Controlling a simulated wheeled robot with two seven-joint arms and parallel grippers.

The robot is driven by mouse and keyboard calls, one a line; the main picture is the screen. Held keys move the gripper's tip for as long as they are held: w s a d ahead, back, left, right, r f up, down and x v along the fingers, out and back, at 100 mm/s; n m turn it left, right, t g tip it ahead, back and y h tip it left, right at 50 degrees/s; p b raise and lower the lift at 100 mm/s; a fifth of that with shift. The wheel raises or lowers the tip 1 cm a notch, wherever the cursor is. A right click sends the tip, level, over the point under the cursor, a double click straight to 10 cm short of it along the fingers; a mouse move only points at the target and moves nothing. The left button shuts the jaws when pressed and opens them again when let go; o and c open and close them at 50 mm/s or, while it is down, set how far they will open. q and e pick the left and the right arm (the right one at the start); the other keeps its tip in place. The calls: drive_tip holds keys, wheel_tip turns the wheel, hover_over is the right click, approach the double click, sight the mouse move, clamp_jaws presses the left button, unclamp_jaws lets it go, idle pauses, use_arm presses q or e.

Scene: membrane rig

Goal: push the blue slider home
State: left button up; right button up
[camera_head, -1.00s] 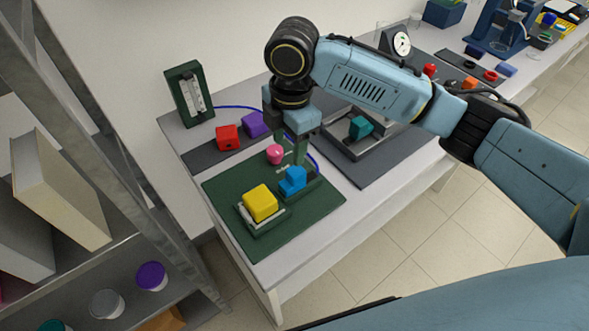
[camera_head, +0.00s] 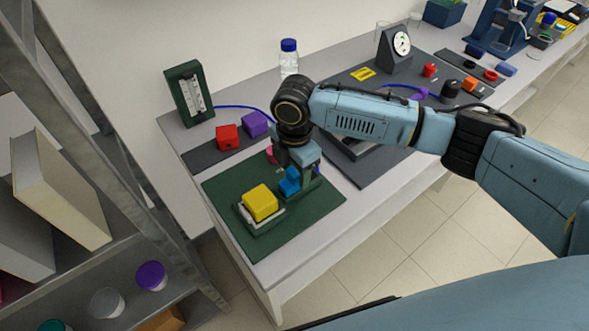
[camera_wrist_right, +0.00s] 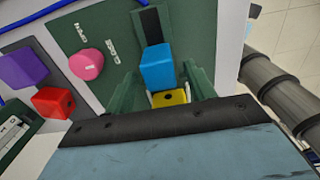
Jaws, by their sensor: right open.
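The blue slider (camera_head: 289,185) is a small block on the green board (camera_head: 232,184), partly hidden by my right gripper in the head view. In the right wrist view the blue slider (camera_wrist_right: 157,68) sits at the end of a dark straight track (camera_wrist_right: 150,22), with the yellow block (camera_wrist_right: 172,98) just beyond it. My right gripper (camera_wrist_right: 160,76) is open, its green fingers on either side of the blue slider. I cannot tell whether they touch it. In the head view the yellow block (camera_head: 261,202) rests on a pale tray. My left gripper is not in view.
A pink knob (camera_wrist_right: 87,64) is on the board beside the track. A red block (camera_head: 228,137) and a purple block (camera_head: 255,123) sit behind the board. A clear bottle with a blue cap (camera_head: 289,58) stands at the back. The board's front corner is clear.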

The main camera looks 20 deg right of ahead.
drive_tip(key=shift+f, duration=0.4)
drive_tip(key=shift+c, duration=0.4)
clamp_jaws()
drive_tip(key=shift+s+a+r+p, duration=0.15)
drive_tip(key=shift+a+p, duration=0.25)
drive_tip(key=shift+p, duration=0.05)
drive_tip(key=shift+s+a+p, duration=0.3)
drive_tip(key=shift+a+p, duration=0.35)
drive_tip(key=shift+a, duration=0.3)
drive_tip(key=shift+o, duration=0.4)
unclamp_jaws()
